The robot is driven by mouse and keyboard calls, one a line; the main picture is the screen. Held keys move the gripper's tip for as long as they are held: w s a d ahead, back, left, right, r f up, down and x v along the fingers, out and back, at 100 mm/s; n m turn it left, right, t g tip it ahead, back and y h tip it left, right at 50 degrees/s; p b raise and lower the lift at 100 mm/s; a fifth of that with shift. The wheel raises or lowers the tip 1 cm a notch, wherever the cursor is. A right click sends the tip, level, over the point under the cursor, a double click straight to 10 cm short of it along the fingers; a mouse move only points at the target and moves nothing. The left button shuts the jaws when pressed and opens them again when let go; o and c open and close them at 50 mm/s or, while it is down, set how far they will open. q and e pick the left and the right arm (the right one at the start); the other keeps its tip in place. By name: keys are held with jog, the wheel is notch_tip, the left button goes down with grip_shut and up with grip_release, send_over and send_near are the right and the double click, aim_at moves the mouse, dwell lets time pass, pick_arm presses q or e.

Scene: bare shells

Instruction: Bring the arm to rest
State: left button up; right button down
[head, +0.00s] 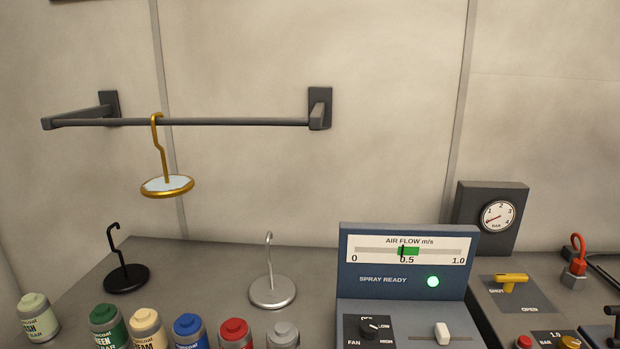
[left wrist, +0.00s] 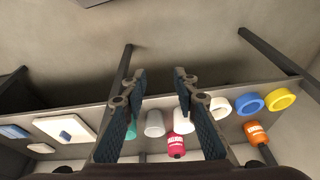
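My left gripper (left wrist: 160,76) shows in the left wrist view. Its two dark fingers stand apart with nothing held between them. Behind and beyond the fingers are pale cups and a red bottle (left wrist: 176,146) on a shelf, apart from the gripper as far as I can tell. In the head view neither of my grippers shows. My right gripper is in neither view.
In the head view a gold hanger (head: 167,186) hangs from a wall rail (head: 220,121). Black (head: 127,278) and silver (head: 272,291) hooked stands, several paint cans and an air-flow panel (head: 408,262) occupy the bench. Yellow (left wrist: 280,99) and blue (left wrist: 249,103) rings show in the wrist view.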

pick_arm(q)
jog(key=s+f+g, duration=0.1)
jog(key=s+f, duration=0.1)
jog(key=f, duration=1)
jog(key=s+f, duration=0.2)
jog(key=f, duration=0.9)
jog(key=s+a+f+g, duration=0.1)
jog(key=s+a+f, duration=0.2)
jog(key=s+f, duration=1)
jog(key=s, duration=0.3)
jog(key=shift+a+f, duration=0.15)
jog(key=shift+f, duration=0.15)
